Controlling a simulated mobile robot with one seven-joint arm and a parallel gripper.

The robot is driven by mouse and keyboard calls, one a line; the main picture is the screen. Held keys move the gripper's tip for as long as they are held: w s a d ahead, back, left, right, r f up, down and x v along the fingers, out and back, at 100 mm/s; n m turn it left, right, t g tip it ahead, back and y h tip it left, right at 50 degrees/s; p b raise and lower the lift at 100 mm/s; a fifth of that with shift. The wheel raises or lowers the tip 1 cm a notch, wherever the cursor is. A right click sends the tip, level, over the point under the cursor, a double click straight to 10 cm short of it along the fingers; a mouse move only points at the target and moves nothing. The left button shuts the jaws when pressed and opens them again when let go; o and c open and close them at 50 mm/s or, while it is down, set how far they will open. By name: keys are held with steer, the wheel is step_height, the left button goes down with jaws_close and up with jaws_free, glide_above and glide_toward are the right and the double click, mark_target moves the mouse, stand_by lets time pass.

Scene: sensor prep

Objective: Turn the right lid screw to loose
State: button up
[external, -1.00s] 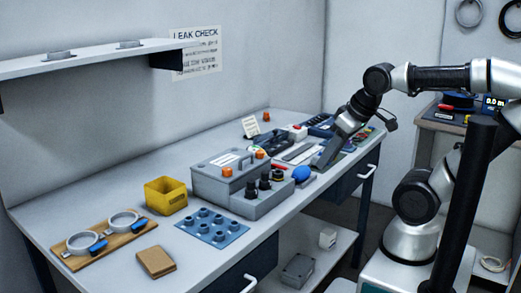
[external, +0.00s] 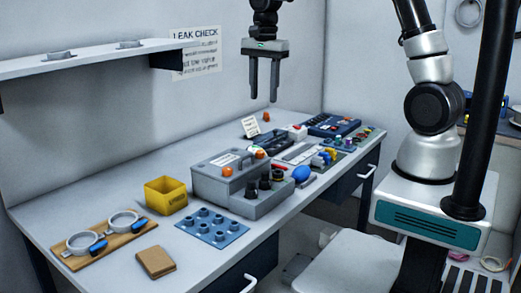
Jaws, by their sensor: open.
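A grey box (external: 215,184) with a lid and a handle stands on the bench. Two orange knobs, which look like lid screws, sit on its lid: a left one (external: 227,171) and a right one (external: 259,154). How far each is turned is too small to tell. My gripper (external: 263,98) points down, open and empty, in the air above the back of the bench. It is well above the box in the picture and touches nothing.
Black knobs (external: 264,182) stand at the box's front right. A yellow bin (external: 166,195), a blue tray with pegs (external: 211,226) and a wooden board with ring clamps (external: 100,238) are to the left. Panels and small parts (external: 300,152) crowd the right. A shelf (external: 90,60) hangs at upper left.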

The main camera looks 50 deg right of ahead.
steer(key=w+m, duration=0.1)
steer(key=w, duration=0.1)
glide_toward(260, 152)
steer(key=f, duration=0.8)
steer(key=shift+w+d+f, duration=0.1)
steer(key=shift+w+d, duration=0.1)
steer(key=shift+w, duration=0.05)
jaws_close()
